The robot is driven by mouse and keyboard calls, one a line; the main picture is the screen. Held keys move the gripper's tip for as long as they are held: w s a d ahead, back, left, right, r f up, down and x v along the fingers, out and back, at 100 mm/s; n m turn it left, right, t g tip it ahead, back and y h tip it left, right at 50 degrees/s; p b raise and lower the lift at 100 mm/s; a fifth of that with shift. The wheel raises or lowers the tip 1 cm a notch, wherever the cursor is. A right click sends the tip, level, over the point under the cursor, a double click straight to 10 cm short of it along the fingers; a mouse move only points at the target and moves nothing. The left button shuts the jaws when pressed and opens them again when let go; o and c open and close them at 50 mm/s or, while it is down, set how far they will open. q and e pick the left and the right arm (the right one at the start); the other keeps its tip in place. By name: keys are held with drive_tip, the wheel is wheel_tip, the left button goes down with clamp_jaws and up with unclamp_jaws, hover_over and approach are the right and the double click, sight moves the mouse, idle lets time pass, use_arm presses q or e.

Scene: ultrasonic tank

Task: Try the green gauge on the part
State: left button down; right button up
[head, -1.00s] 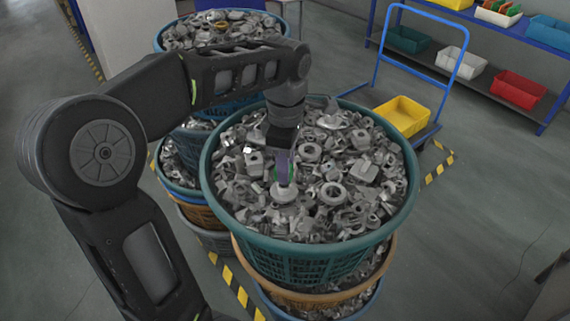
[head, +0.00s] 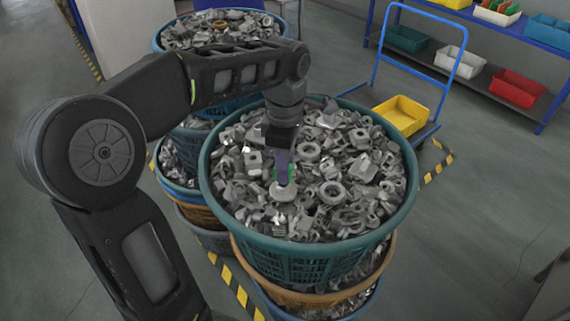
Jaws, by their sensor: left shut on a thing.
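My left gripper (head: 283,172) points down over the teal basket (head: 306,249) and is shut on a small green piece, the green gauge (head: 274,174), which shows only partly beside the fingers. Right below the fingertips is a pale round metal part (head: 284,190) among the heap. I cannot tell whether the gauge touches it. The basket is full of mixed grey metal parts. My right gripper is not in view.
More full baskets (head: 180,202) stand behind and under the teal one. A blue cart with a yellow bin (head: 402,114) stands to the right. A shelf with a red bin (head: 518,88) is at the back right. The floor at right is clear.

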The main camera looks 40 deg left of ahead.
use_arm(q)
drive_tip(key=shift+f+b, duration=0.8)
drive_tip(key=shift+f, duration=0.25)
idle(0.4)
idle(1.0)
drive_tip(key=shift+r+p, duration=1.9)
drive_tip(key=shift+r, duration=0.45)
drive_tip(key=shift+s, duration=0.1)
